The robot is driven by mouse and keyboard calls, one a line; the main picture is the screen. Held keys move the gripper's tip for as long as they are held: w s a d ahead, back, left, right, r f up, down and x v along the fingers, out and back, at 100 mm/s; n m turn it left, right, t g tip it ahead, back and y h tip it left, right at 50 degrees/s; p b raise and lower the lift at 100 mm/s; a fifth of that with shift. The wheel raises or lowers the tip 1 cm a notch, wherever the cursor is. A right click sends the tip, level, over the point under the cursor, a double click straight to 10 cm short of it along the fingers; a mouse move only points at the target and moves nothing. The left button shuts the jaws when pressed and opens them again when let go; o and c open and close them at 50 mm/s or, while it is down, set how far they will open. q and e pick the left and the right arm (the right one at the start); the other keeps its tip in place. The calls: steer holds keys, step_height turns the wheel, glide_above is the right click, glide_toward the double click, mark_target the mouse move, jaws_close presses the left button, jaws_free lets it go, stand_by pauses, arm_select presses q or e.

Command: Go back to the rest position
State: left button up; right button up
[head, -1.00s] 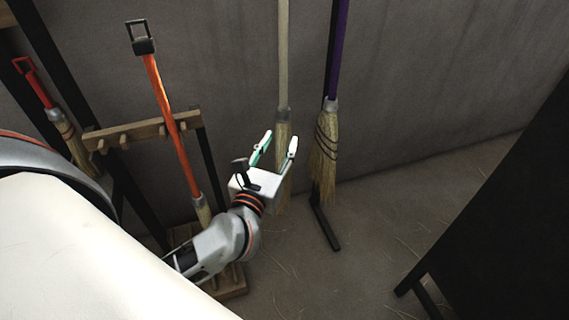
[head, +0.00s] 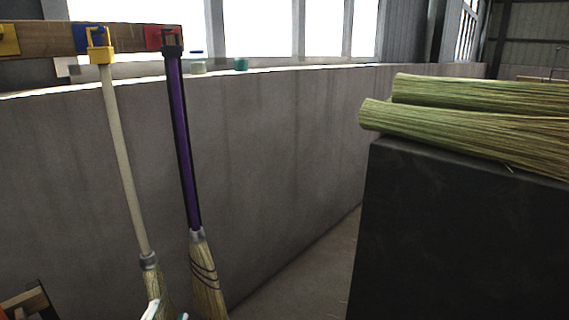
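Only the fingertips of my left gripper (head: 167,312) show, at the bottom edge of the head view. They are apart, with the lower bristles of the pale-handled broom (head: 123,165) behind them. I see nothing held between them; the rest of the gripper is cut off. That broom hangs upright from a yellow holder (head: 101,53). To its right, a purple-handled broom (head: 180,140) hangs from a red and black holder. My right gripper is not in view.
The holders sit on a wooden rail (head: 45,41) along a grey wall (head: 290,150). A dark block-like stand (head: 450,240) fills the right side, with straw bundles (head: 470,125) on top. A strip of floor (head: 310,275) between wall and stand is clear.

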arm_select(q)
steer(key=s+d+f+m+g+h+p, duration=0.1)
steer(key=s+d+f+m+g+h, duration=0.2)
steer(key=f+m, duration=0.45)
steer(key=s+d+f+m+g+h, duration=0.15)
steer(key=d+f+m, duration=0.25)
steer(key=m, duration=0.7)
steer(key=s+a+f+m+g+y, duration=0.1)
steer(key=s+f+m, duration=0.2)
steer(key=f, duration=0.3)
steer(key=s+a+f+m+g+p, duration=0.1)
steer(key=s+f+m+g, duration=0.1)
steer(key=f+m, duration=0.3)
steer(key=s+a+f+m+g+y, duration=0.1)
steer(key=s+f+m+g, duration=0.1)
steer(key=f, duration=0.4)
steer(key=shift+s+a+f+m+y, duration=0.15)
steer(key=shift+s+f+m+y, duration=0.2)
steer(key=shift+s+m, duration=0.65)
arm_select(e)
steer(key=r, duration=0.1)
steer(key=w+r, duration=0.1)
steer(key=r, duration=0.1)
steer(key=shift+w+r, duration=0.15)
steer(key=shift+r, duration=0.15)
arm_select(q)
steer(key=shift+w+r, duration=0.1)
steer(key=shift+w, duration=0.1)
